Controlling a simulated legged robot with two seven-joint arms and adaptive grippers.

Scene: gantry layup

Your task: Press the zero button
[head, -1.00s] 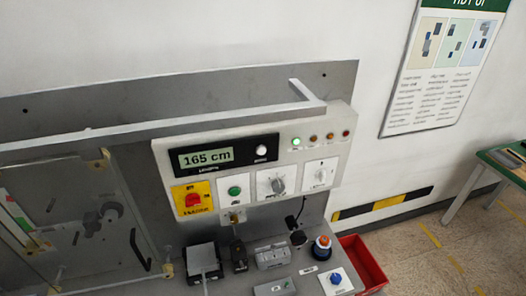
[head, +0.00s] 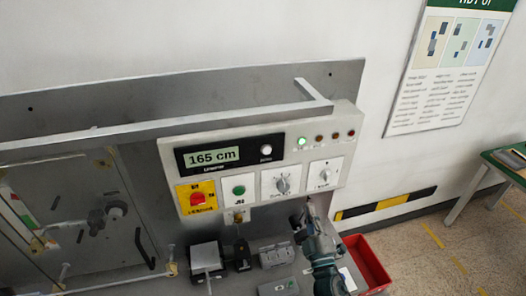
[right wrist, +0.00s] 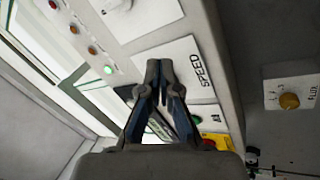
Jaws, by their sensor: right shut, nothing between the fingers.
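The zero button (head: 265,149) is a small round white button on the black display strip, right of the screen (head: 212,157) that reads 165 cm. My right gripper (head: 301,214) is shut and empty. In the head view it is below and right of the zero button, near the panel's lower edge and apart from the button. In the right wrist view the shut fingertips (right wrist: 160,68) show in front of the panel, beside the SPEED label. I cannot make out the zero button there; the fingers cover part of the display strip. My left gripper is not in view.
Around the button are a lit green lamp (head: 302,142), a green button (head: 239,190), a red switch on yellow (head: 196,198), a speed dial (head: 283,184) and a white knob (head: 325,174). A bar (head: 180,124) juts out above. A red bin (head: 368,262) stands lower right.

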